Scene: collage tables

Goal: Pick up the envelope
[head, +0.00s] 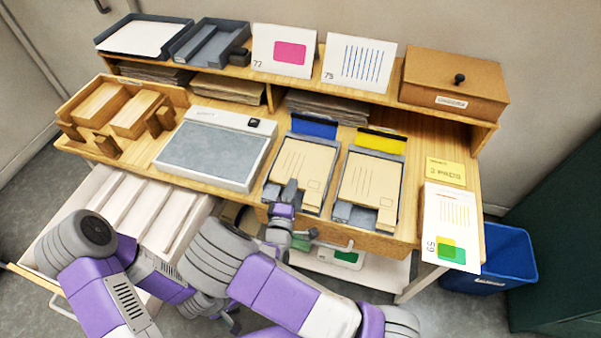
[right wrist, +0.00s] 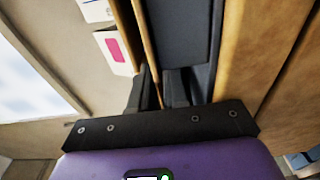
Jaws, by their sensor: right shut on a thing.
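Two tan envelopes lie in grey trays on the wooden desk, one below a blue strip (head: 314,127) and one below a yellow strip (head: 380,142). My right gripper (head: 290,188) is at the near edge of the left envelope (head: 303,167). The right envelope (head: 371,180) lies apart from it. In the right wrist view, the dark fingers of my right gripper (right wrist: 156,92) are close together on the thin tan edge of the envelope (right wrist: 157,88). The exact grip is partly hidden. My left arm is low at the left; its jaws cannot be made out.
A grey-topped flat device (head: 212,153) stands left of the trays, beside a wooden organizer (head: 75,140). A shelf behind holds cards and a wooden box (head: 453,85). A white card (head: 452,220) overhangs the right front edge. A blue bin (head: 508,258) stands right of the desk.

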